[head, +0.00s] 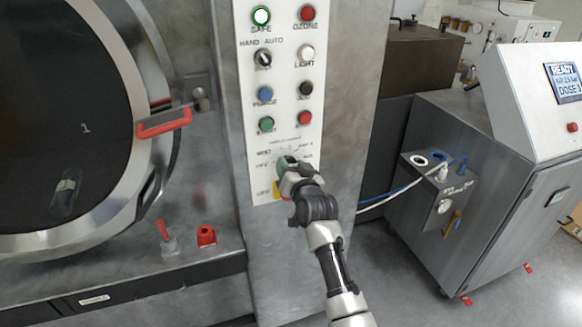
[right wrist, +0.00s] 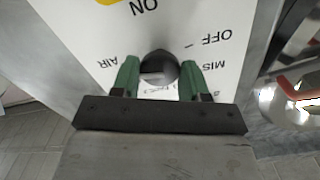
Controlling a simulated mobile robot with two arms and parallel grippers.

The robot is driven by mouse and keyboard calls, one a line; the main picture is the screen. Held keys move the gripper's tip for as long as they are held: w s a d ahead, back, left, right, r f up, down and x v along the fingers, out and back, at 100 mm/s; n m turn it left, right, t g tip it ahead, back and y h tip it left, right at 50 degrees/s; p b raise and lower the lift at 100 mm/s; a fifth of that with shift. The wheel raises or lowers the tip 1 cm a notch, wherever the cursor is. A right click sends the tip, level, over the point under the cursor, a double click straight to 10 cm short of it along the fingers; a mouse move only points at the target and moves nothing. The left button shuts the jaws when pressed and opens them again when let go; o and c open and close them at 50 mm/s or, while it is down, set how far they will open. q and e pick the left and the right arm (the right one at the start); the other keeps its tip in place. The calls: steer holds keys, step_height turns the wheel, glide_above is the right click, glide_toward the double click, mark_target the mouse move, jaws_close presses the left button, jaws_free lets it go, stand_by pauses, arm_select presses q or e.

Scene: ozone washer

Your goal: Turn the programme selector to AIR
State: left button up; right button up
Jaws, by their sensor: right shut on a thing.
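The programme selector (right wrist: 160,66) is a round dark knob on the white control panel (head: 277,80). In the right wrist view the panel lettering is upside down, with AIR on the left of the knob and OFF and MIS… on the right. My right gripper (right wrist: 160,78) is shut on the knob, one green finger on each side. In the head view the right gripper (head: 287,165) covers the knob low on the panel. Which mark the knob points to I cannot tell. My left gripper is not in view.
Other knobs, lamps and buttons sit above, including the HAND AUTO switch (head: 263,58) and a green button (head: 266,124). A round door (head: 75,120) with a red handle (head: 163,122) stands left. A grey cabinet (head: 480,170) with hoses stands right. Floor shows between.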

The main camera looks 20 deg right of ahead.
steer(key=shift+f, duration=0.15)
steer(key=o, duration=0.9)
steer(key=shift+s+d+b, duration=0.15)
steer(key=shift+s+b, duration=1.25)
steer(key=shift+s, duration=4)
